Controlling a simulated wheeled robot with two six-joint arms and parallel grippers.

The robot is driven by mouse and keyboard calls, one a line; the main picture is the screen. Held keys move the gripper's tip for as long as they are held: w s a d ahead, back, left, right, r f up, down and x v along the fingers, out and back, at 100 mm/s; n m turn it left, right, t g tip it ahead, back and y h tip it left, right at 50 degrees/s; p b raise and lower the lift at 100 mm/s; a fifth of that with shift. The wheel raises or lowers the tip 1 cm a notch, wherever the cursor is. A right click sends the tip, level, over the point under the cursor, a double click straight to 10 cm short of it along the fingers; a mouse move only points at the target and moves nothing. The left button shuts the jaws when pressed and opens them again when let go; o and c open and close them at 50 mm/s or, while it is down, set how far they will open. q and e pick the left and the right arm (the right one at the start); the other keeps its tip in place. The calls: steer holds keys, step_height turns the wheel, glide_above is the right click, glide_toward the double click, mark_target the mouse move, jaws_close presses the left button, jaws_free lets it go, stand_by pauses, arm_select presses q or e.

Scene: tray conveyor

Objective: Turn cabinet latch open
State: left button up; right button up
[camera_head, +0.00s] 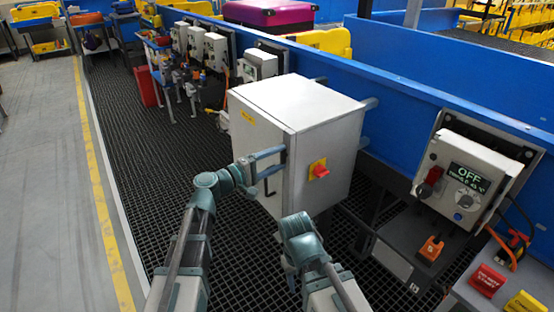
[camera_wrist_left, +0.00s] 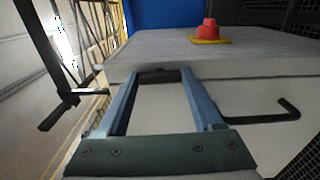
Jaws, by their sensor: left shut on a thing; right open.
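A light grey cabinet (camera_head: 318,145) stands in the middle of the head view. My left gripper (camera_head: 283,156) is at the cabinet's front edge, left of a red knob on a yellow plate (camera_head: 318,169). In the left wrist view, my left gripper (camera_wrist_left: 157,80) has its fingers apart, closed on a dark latch piece (camera_wrist_left: 157,75) at the cabinet edge. A bent black handle (camera_wrist_left: 265,116) sticks out to the right of the fingers. The red knob (camera_wrist_left: 210,30) also shows there, at the top. My right gripper (camera_head: 295,238) is low in front of the cabinet, empty; its fingers are mostly hidden.
A control box (camera_head: 466,180) reading OFF is mounted on the blue conveyor wall (camera_head: 420,75) at the right. Red and yellow buttons (camera_head: 487,280) are at the lower right. Dark grating (camera_head: 130,150) covers the floor. More boxes and tools stand at the back left.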

arm_select(q)
steer(key=shift+m, duration=0.3)
stand_by(0.4)
steer(key=o, duration=1.4)
steer(key=shift+c, duration=0.2)
steer(key=shift+s, duration=0.1)
steer(key=v, duration=1.3)
steer(key=shift+s+a, duration=0.2)
steer(key=shift+a, duration=0.15)
steer(key=shift+f, duration=0.1)
